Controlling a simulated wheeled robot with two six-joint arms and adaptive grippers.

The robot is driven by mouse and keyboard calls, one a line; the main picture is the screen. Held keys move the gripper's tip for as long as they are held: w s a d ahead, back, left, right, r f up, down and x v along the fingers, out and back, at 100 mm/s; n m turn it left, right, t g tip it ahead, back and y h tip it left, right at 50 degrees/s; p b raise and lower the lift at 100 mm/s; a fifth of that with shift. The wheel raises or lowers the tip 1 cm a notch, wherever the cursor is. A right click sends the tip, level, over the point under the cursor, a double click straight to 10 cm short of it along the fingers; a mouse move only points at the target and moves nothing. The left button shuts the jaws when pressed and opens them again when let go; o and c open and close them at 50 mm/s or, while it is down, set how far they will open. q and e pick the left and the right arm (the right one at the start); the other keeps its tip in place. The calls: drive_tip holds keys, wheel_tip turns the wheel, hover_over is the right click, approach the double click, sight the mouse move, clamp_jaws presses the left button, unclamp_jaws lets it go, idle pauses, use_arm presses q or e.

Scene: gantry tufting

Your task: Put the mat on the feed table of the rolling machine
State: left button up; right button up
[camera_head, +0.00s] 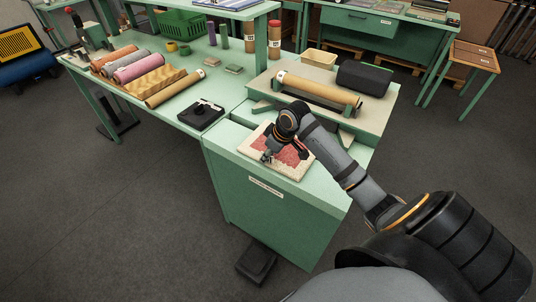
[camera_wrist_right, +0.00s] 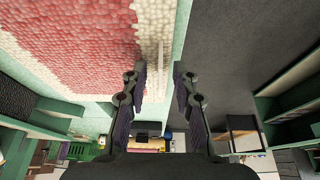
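The mat (camera_head: 301,173) has a red tufted middle and a cream border. It lies flat on the light green top (camera_head: 327,180) of the cabinet, in front of the rolling machine (camera_head: 368,127) with its tan roller. The mat also fills the upper left of the right wrist view (camera_wrist_right: 75,45). My right gripper (camera_head: 266,158) is over the mat's near left part in the head view. In the wrist view its fingers (camera_wrist_right: 160,72) are apart, with no material seen clamped between them; one finger overlaps the mat's edge. Contact cannot be told. My left gripper is out of view.
A long green bench (camera_head: 185,118) on the left holds several coloured rolls and a black device (camera_head: 201,115). A black pedal (camera_head: 257,261) lies on the open grey floor.

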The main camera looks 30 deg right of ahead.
drive_tip(key=v, duration=1.2)
drive_tip(key=shift+w, duration=0.15)
